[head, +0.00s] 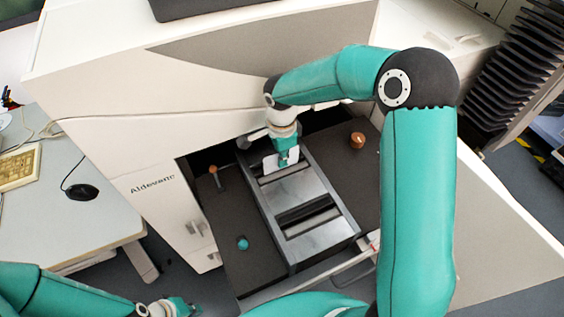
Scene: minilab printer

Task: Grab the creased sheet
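A small white piece, which looks like part of the creased sheet (268,165), shows in the head view at the far end of the grey metal unit inside the printer. My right gripper (287,160) points down into the printer, right at this white piece. It overlaps the piece in the picture and hides part of it. I cannot tell whether its fingers are closed on it. My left gripper (178,307) is low at the bottom edge, outside the printer and away from the sheet. Its fingers are too small to read.
The open printer bay holds the grey metal unit (345,228), an orange-brown knob (357,140), an orange-topped lever (213,170) and a teal knob (242,243). White printer housing (130,110) surrounds the bay. A desk with a black mouse (81,192) stands at left.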

